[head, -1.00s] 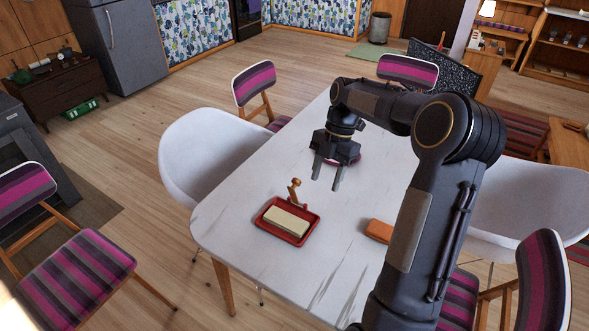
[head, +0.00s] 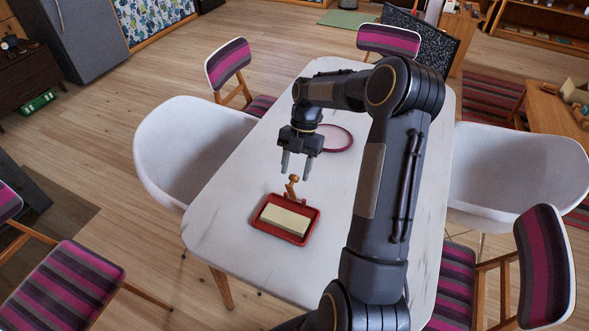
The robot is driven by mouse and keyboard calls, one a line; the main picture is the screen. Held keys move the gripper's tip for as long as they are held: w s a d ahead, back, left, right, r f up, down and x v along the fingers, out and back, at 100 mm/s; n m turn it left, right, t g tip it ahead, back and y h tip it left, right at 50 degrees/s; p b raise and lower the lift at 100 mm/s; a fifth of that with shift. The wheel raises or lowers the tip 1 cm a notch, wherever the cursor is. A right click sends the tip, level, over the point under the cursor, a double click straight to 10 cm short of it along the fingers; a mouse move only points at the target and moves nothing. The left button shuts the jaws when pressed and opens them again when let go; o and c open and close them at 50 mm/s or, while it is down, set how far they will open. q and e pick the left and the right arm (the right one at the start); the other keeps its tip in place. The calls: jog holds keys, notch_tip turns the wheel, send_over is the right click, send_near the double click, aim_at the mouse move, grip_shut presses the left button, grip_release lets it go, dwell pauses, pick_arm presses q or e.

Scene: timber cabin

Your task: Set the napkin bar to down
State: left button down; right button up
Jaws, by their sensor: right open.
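The napkin holder is a red tray (head: 257,222) with pale napkins (head: 286,220) lying in it, on the white table. Its wooden napkin bar (head: 292,189) stands raised at the tray's far edge, with a rounded knob on top. My right gripper (head: 296,172) is open and empty, fingers pointing down, just beyond and above the bar's knob. I cannot tell whether a finger touches the knob; they look apart. My left gripper is not in view.
A round plate with a purple-pink rim (head: 349,140) lies farther back on the table (head: 215,235), partly behind my right arm. White chairs (head: 165,150) and striped chairs (head: 75,285) stand around the table. The table left of the tray is clear.

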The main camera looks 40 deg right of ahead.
jog(key=shift+s+a+f, duration=0.2)
jog(key=shift+a+f, duration=0.05)
jog(key=shift+f, duration=0.35)
grip_shut()
